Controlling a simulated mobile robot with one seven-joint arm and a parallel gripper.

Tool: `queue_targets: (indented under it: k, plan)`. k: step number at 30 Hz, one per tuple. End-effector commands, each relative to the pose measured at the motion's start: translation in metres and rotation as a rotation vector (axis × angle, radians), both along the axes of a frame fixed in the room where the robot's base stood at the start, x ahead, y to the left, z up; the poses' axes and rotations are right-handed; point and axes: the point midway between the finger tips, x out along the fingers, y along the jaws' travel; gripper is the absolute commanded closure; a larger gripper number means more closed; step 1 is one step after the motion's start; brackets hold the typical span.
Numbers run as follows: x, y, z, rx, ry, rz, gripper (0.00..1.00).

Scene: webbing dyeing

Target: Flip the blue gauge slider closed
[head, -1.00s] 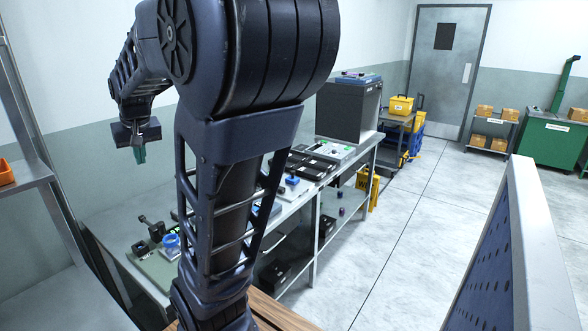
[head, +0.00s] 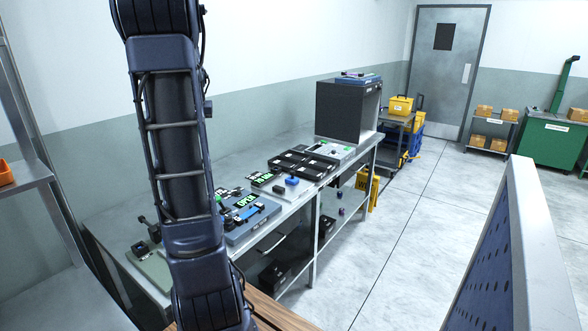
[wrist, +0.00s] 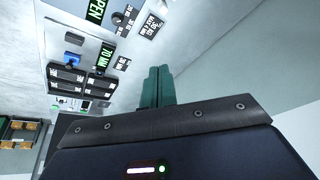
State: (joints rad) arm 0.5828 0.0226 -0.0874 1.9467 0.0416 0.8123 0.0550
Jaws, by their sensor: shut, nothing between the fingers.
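In the head view a blue-grey gauge unit (head: 262,223) lies on the bench, with a green sign (head: 243,201) and a light-blue bar (head: 249,213) that looks like the slider. In the wrist view a green sign reading OPEN (wrist: 96,11) shows at the top, cut by the frame edge; a bit of blue (wrist: 71,4) is beside it. The slider itself is not clear there. My gripper (wrist: 158,72) shows in the wrist view with its green fingers together and empty, apart from the bench items. In the head view the gripper is not visible.
Farther along the bench (head: 215,170) are a plate with a blue knob (head: 292,181), black trays (head: 303,163) and a dark cabinet (head: 346,110). A shelf (head: 30,172) stands at the left.

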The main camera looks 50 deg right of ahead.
Motion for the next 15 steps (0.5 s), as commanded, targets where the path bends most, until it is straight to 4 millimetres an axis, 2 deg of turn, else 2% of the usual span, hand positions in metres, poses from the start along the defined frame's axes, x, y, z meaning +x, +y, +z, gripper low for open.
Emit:
queue_targets:
  k: [1,8,15]
  plan:
    - [0.002,-0.020,-0.007,0.002,0.004,-0.027,1.00]
    - [0.002,-0.104,-0.032,0.003,0.012,-0.138,1.00]
    - [-0.012,-0.193,-0.066,0.002,0.022,-0.252,1.00]
